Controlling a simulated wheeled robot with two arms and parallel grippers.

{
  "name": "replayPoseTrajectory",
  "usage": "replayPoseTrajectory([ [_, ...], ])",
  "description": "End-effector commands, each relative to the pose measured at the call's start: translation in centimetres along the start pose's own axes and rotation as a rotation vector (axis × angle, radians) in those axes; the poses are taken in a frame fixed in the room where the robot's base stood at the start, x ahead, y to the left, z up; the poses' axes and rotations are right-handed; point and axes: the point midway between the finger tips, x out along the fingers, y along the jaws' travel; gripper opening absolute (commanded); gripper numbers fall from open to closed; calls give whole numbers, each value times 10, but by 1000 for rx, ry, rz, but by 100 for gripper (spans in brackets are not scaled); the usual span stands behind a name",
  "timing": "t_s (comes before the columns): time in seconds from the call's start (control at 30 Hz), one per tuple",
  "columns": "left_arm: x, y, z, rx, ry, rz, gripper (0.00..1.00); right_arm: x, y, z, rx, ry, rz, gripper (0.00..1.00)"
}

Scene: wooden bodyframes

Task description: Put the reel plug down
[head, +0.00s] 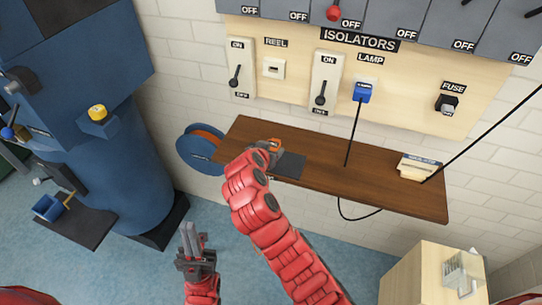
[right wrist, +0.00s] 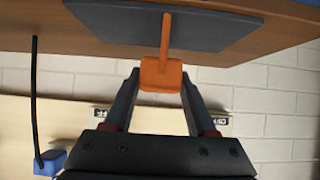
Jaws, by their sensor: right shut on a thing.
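The orange reel plug (right wrist: 160,74) is between the fingertips of my right gripper (right wrist: 158,82), which is shut on it. An orange cord runs from the plug across the dark grey mat (right wrist: 205,32). In the head view the plug (head: 275,144) shows as a small orange patch beside the mat (head: 289,166) on the brown shelf (head: 350,182). My red right arm hides part of the plug and gripper there. I cannot tell if the plug touches the mat. My left gripper (head: 191,232) is low over the floor, away from the shelf; its finger gap is unclear.
A blue cable reel (head: 196,150) hangs left of the shelf. The reel socket (head: 273,68) on the wall panel is empty. A blue plug (head: 363,92) sits in the lamp socket, its black cable crossing the shelf. A cream block (head: 417,168) stands at the shelf's right.

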Motion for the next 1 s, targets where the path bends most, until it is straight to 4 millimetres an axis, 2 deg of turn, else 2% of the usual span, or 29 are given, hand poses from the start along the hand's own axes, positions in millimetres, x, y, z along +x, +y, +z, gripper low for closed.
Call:
replayPoseTrajectory([
  [0.3,10,0,-2,0,0,0,0,20,1,29,-4,-2,3,0],
  [0.67,3,0,0,0,0,0,0,22,0,33,-1,0,0,0],
  [0.7,5,0,-1,0,0,0,0,21,0,32,-1,0,0,62],
  [0.83,5,0,-1,0,0,0,0,21,0,32,-1,0,0,86],
  [1.0,5,0,-1,0,0,0,0,21,0,32,-1,0,1,87],
])
